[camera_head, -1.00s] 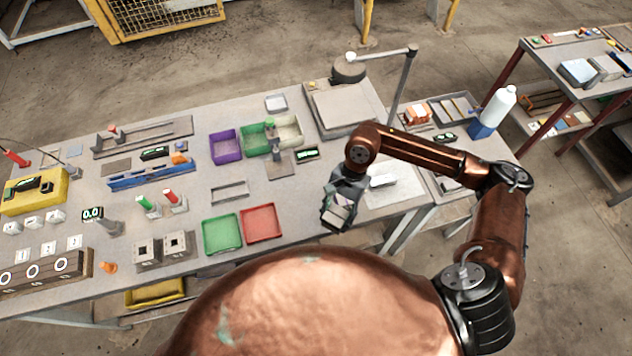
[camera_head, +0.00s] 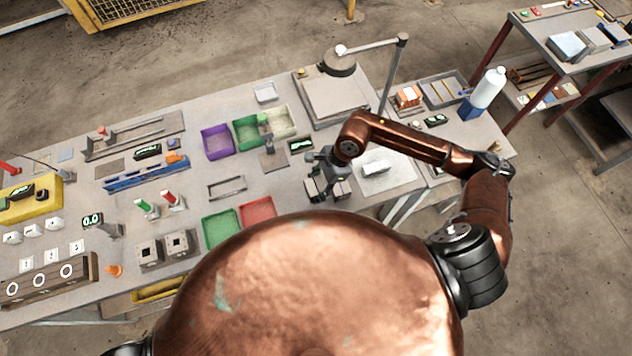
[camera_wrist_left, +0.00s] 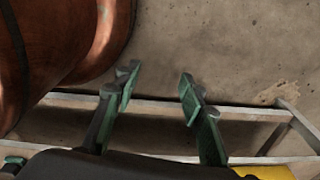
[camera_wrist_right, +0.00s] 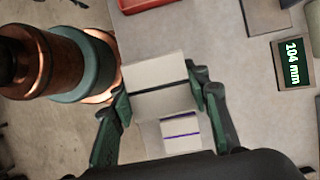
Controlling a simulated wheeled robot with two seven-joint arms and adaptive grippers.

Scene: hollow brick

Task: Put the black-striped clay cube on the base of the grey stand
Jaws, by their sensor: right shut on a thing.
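The black-striped clay cube (camera_wrist_right: 157,88) is pale with one dark line. My right gripper (camera_wrist_right: 160,95) is shut on it, fingers at its two sides. In the head view that gripper (camera_head: 326,186) hangs near the table's front edge, right of the red tray. A smaller pale block with a purple stripe (camera_wrist_right: 180,132) shows below the held cube in the right wrist view. The grey stand (camera_head: 270,161) is farther back and left of the gripper, its flat base beside the green bin. My left gripper (camera_wrist_left: 157,85) is open and empty above the floor, outside the head view.
A small display (camera_wrist_right: 296,62) reading 104 mm stands by the stand. Red (camera_head: 258,210) and green (camera_head: 221,227) trays lie near the front edge. Bare table lies between gripper and stand.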

